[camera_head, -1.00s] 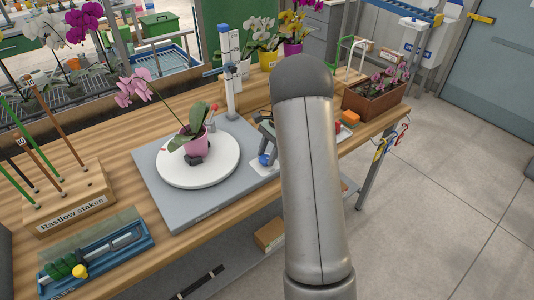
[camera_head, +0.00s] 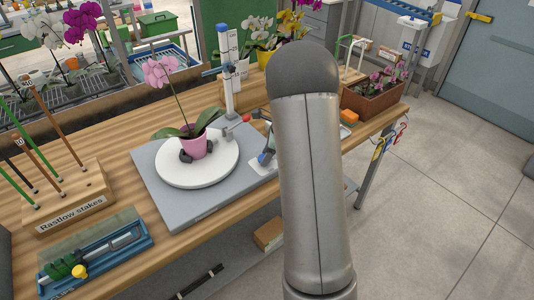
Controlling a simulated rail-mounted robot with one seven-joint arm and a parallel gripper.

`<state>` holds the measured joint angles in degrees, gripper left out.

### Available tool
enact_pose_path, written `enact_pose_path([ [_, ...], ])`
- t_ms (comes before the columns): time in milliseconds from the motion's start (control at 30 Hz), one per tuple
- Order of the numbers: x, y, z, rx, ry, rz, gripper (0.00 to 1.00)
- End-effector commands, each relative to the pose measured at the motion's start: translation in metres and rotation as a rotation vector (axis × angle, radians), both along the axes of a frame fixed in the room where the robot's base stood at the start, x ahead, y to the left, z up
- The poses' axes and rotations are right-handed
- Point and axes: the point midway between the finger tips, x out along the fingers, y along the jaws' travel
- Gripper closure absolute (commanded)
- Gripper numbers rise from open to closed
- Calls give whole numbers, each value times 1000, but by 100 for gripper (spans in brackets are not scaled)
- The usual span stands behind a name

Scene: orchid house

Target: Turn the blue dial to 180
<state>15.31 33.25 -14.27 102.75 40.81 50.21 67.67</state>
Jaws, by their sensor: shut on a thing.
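The blue dial (camera_head: 264,159) sits at the right edge of the grey base plate (camera_head: 191,207), on a pale patch, partly covered by my gripper. My gripper (camera_head: 267,154) comes down over the dial from the right and is shut on it. The fingers are small and partly hidden behind my arm. A round white turntable (camera_head: 170,177) stands on the plate. It carries a pink pot (camera_head: 193,148) with a pink orchid (camera_head: 162,72), held by dark pads. Any dial numbers are too small to read.
A white and blue upright scale (camera_head: 230,65) stands behind the turntable. A red-tipped grey part (camera_head: 246,117) is near its foot. A wooden stake block (camera_head: 70,203) and a blue tray (camera_head: 98,252) are on the left. A brown planter (camera_head: 374,101) is at the back right.

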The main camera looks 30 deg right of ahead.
Motion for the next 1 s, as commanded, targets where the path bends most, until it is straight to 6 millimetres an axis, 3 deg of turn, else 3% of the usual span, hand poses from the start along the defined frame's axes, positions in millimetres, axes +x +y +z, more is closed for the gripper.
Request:
enact_pose_path([
  [567, 0, 0, 0, 0, 0, -33, 83],
  [600, 0, 0, 0, 0, 0, -33, 52],
  [667, 0, 0, 0, 0, -1, -32, 39],
  [1000, -1, -1, 3, 0, -1, -32, 39],
])
